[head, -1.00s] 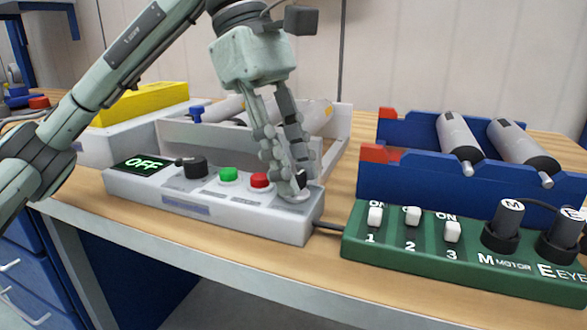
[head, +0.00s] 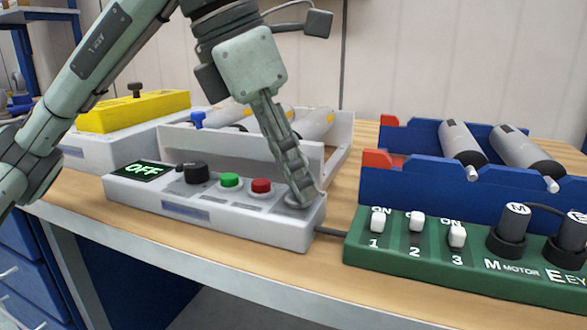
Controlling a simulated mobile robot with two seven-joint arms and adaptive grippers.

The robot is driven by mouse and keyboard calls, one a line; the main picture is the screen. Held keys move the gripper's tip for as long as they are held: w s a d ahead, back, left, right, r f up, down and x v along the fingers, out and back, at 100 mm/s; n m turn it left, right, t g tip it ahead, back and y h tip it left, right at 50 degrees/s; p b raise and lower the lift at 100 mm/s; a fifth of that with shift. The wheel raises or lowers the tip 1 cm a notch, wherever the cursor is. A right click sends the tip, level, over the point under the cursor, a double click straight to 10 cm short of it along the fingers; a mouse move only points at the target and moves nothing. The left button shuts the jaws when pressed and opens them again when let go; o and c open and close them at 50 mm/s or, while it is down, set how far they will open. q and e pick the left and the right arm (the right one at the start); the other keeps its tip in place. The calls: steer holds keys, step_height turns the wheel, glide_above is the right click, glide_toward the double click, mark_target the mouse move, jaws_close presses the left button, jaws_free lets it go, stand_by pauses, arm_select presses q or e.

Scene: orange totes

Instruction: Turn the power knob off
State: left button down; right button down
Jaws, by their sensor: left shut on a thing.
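The grey control panel (head: 272,228) lies on the table with a display (head: 142,170) reading OFF at its left end. A black knob (head: 195,172), a green button (head: 229,181) and a red button (head: 261,187) follow along its top. My left gripper (head: 300,198) points down at the panel's right end, shut on a knob there. The fingers line up one behind the other and hide nearly all of that knob; a round grey base shows at the fingertips. No label is readable on either knob. My right gripper is out of view.
A green switch box (head: 400,262) with several white switches and black plugs stands to the right. Behind it is a blue tote (head: 400,190) with cylinders. A white tray (head: 340,150) with cylinders and a yellow box (head: 135,110) stand behind the panel.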

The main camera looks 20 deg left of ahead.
arm_select(q)
steer(key=shift+n, duration=0.6)
steer(key=c, duration=1.2)
jaws_free()
steer(key=shift+o, duration=0.2)
steer(key=v, duration=1.2)
steer(key=shift+s+d, duration=0.2)
